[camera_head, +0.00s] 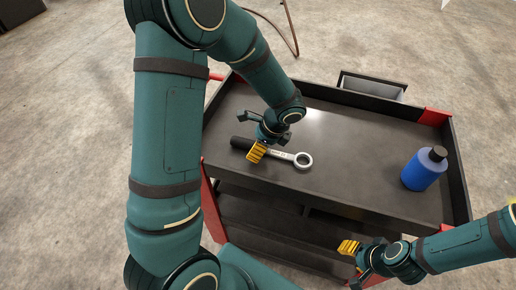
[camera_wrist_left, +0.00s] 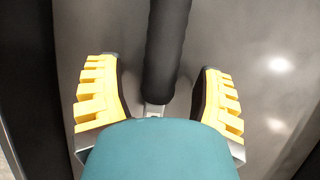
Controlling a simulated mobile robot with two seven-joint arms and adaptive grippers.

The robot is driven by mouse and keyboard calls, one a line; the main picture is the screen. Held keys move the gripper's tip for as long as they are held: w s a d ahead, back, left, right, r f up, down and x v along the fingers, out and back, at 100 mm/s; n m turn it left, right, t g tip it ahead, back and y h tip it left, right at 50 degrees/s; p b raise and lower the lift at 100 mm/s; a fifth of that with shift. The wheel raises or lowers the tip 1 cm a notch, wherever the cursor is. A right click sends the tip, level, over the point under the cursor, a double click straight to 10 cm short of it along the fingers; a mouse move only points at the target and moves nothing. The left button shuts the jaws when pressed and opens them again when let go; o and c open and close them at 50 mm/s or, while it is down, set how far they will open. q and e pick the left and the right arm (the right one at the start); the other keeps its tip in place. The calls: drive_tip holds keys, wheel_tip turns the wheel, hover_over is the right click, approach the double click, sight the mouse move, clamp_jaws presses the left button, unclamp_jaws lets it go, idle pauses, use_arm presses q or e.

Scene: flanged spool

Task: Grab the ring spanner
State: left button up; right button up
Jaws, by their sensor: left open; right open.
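The ring spanner (camera_head: 281,154) lies on the dark top of the tool cart, with its black handle to the left and its metal ring end to the right. My left gripper (camera_head: 258,149) is over the handle side of the spanner in the head view. In the left wrist view the black handle (camera_wrist_left: 166,50) runs between the two yellow fingertips of my left gripper (camera_wrist_left: 160,95), with gaps on both sides; a teal part of my arm hides the rest of the spanner. My right gripper (camera_head: 352,250) is open and empty in front of the cart's near edge.
A blue bottle (camera_head: 422,170) with a dark cap stands at the right of the cart top (camera_head: 350,165). The cart has raised dark walls with red corners, an open drawer (camera_head: 372,88) at the back and a shelf below. The middle of the top is clear.

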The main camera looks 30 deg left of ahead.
use_arm(q)
drive_tip(key=shift+f, duration=0.1)
clamp_jaws()
idle(0.3)
